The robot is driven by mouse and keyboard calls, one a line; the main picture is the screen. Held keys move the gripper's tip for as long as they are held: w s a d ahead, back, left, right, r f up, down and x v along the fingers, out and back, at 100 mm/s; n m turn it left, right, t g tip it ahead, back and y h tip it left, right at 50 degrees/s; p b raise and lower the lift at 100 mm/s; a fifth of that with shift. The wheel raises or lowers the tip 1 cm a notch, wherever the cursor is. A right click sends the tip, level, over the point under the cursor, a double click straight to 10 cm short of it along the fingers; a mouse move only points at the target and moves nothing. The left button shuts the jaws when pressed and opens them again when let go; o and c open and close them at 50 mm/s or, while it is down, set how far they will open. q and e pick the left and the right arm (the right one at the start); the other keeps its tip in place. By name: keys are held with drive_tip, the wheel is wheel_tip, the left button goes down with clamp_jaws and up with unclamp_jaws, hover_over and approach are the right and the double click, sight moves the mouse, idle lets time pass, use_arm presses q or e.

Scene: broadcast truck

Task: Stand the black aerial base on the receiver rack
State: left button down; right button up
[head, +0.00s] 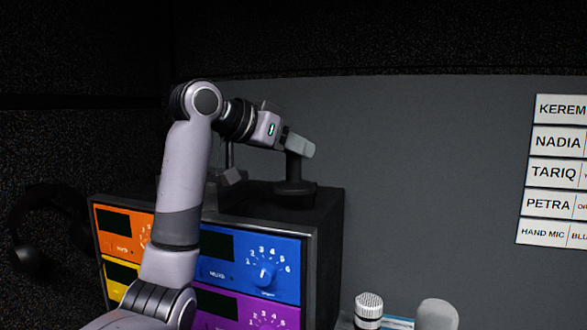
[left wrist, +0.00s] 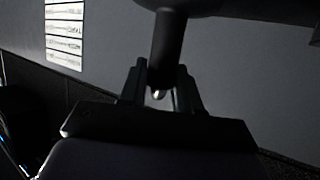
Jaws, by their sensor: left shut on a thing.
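The black aerial base (head: 294,189) has a wide round foot and a thick stem. It is upright at the right end of the receiver rack's top (head: 325,207). I cannot tell whether its foot touches the rack or hovers just above. My left gripper (head: 298,147) is shut on the top of the stem, reaching in from the left. In the left wrist view the stem of the base (left wrist: 168,48) sits between the fingers of the left gripper (left wrist: 160,82), with the dark foot at the top edge. My right gripper is not in view.
Another dark object with a thin upright (head: 231,182) stands on the rack to the left, partly behind my arm. The rack front has orange, yellow, blue (head: 255,262) and purple panels. A microphone (head: 368,308) stands at lower right. Name labels (head: 555,142) are on the wall.

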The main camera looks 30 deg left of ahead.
sight(288, 166)
use_arm(q)
drive_tip(key=shift+f, duration=1.95)
drive_tip(key=shift+f, duration=0.1)
drive_tip(key=c, duration=0.8)
unclamp_jaws()
drive_tip(key=shift+s, duration=0.15)
drive_tip(key=b+v, duration=0.2)
drive_tip(key=v, duration=0.9)
drive_tip(key=shift+s+a, duration=0.2)
drive_tip(key=shift+s, duration=0.15)
